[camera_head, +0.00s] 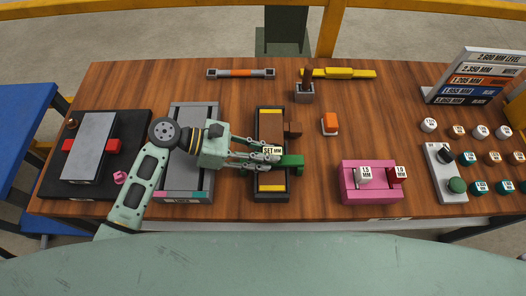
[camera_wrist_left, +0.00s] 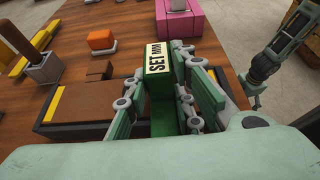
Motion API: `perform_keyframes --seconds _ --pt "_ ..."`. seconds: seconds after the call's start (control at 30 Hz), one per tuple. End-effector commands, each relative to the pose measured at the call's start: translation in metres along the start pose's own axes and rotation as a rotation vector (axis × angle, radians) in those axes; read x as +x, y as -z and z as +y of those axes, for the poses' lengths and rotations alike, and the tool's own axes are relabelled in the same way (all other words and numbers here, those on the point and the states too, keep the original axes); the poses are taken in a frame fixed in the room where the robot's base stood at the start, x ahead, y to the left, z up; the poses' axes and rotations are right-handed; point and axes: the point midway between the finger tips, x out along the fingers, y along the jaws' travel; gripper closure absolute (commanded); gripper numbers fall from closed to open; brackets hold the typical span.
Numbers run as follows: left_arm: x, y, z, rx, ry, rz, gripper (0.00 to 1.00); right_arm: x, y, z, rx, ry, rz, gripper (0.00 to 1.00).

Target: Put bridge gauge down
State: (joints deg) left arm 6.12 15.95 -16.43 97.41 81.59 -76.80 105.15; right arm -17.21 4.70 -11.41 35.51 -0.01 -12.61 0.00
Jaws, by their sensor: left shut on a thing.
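The bridge gauge is a green block with a white "SET MM" label (camera_head: 288,162). My left gripper (camera_head: 268,155) is shut on it, over the black tray with yellow ends (camera_head: 271,113). The wrist view shows the green gauge (camera_wrist_left: 161,80) between the fingers, label up. I cannot tell whether the gauge touches the tray. My right gripper (camera_wrist_left: 255,98) shows small at the right of the wrist view, off the table, and its jaws are unclear.
A grey channel (camera_head: 180,190) lies left of the tray. A brown block, an orange-topped block (camera_head: 330,121) and a pink fixture (camera_head: 371,194) stand to the right. Bare wood shows between the orange-topped block and the pink fixture.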

Motion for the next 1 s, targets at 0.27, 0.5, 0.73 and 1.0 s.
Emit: perform_keyframes --seconds 0.27,0.5,0.73,1.0 --pt "0.002 0.003 0.0 0.001 0.0 -0.002 1.0 -0.001 0.0 0.001 0.001 -0.001 0.0 0.0" --pt "0.005 0.014 -0.002 -0.004 0.004 0.008 0.74 -0.001 0.0 0.001 0.0 -0.001 0.0 0.0" --pt "0.006 0.017 -0.004 -0.008 0.009 0.011 0.58 0.0 0.001 0.0 0.0 0.0 0.001 0.0" --pt "0.005 0.018 -0.004 -0.008 0.01 0.013 0.58 0.0 0.001 -0.003 0.001 0.003 0.001 0.0"
